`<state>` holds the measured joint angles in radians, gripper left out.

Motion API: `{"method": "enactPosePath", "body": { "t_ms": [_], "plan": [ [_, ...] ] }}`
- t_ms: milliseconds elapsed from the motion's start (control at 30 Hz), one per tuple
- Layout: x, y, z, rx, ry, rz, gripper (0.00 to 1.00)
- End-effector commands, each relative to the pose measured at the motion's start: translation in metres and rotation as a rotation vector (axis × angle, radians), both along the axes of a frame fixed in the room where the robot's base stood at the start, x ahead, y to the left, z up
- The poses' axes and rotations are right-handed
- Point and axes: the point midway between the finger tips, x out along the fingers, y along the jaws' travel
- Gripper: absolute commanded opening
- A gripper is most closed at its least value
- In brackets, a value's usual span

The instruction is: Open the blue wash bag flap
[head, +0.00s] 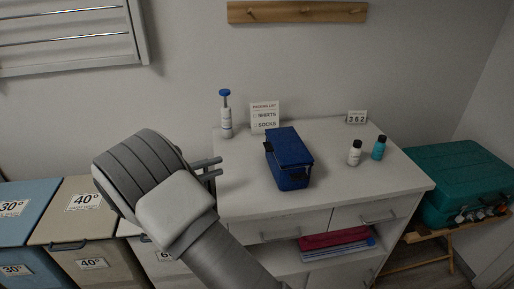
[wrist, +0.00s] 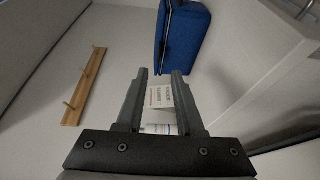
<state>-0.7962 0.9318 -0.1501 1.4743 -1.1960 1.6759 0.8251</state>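The blue wash bag (head: 289,158) stands on the white cabinet top, with its flap lying closed over the top and a dark buckle or strap on its left side. In the wrist view the bag (wrist: 186,42) is at the top, beyond my fingertips. My gripper (head: 219,166) is left of the bag in the head view, at the cabinet's left edge, with its fingers pointing right toward the bag. In the wrist view the two fingers of my gripper (wrist: 161,75) are apart with nothing held between them.
A pump bottle (head: 226,115) and a packing-list sign (head: 265,116) stand behind the bag. Two small bottles, white (head: 355,153) and teal (head: 379,148), and a number sign (head: 356,117) are to its right. The front of the cabinet top (head: 350,192) is clear. A peg rail (head: 297,12) hangs above.

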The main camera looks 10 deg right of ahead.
Motion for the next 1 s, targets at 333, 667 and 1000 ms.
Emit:
{"method": "enactPosePath", "body": {
  "t_ms": [333,667,1000],
  "plan": [
    [0.010,-0.001,-0.011,-0.050,-0.035,0.035,0.36],
    [0.036,-0.066,-0.011,-0.048,-0.033,0.032,0.36],
    [0.062,-0.126,-0.011,-0.046,-0.034,0.034,0.36]
  ]
}}
